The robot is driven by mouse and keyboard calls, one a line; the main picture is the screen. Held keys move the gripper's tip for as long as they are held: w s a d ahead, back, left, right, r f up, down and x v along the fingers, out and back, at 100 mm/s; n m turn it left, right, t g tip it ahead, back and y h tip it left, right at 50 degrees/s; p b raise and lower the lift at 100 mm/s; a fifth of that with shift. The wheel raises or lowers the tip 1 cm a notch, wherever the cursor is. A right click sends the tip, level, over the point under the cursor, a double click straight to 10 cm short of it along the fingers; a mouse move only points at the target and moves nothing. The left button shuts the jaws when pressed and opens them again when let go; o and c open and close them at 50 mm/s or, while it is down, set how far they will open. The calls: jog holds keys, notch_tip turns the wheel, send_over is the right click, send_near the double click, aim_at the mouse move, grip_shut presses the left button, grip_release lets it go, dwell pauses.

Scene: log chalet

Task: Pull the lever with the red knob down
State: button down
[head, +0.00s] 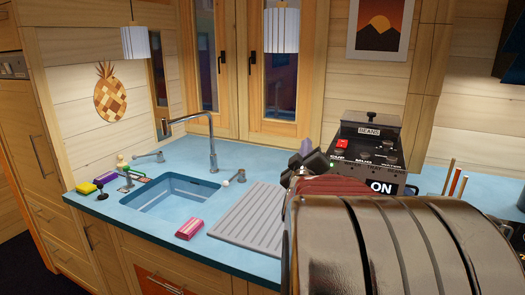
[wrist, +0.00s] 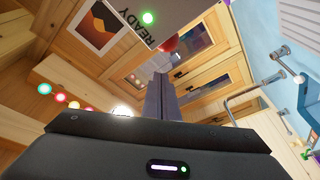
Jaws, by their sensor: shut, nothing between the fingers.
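A red knob (wrist: 168,43) shows in the wrist view just past my fingertips, partly hidden by the edge of a grey machine face marked READY. The lever's shaft is not clear to me. My gripper (wrist: 160,78) is shut and empty, its fingers pointing towards the knob. I cannot tell whether they touch it. In the head view my gripper (head: 305,157) is beside the left of the dark coffee machine (head: 368,131), which has a BEANS hopper, a red button and an ON label. My arm hides the machine's lower part; I cannot make out the knob there.
A blue counter (head: 150,222) holds a sink (head: 172,198) with a tall tap (head: 212,145), a grey drainer (head: 250,222) and a pink packet (head: 189,229) left of my arm. Sticks (head: 455,183) stand to the machine's right. Windows are behind.

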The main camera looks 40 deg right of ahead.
jog(key=shift+s+d+f, duration=0.15)
jog(key=shift+s+f, duration=0.5)
jog(key=shift+f, duration=0.05)
jog(key=shift+s+d+f, duration=0.15)
jog(key=shift+s+f, duration=0.45)
jog(key=shift+f, duration=0.1)
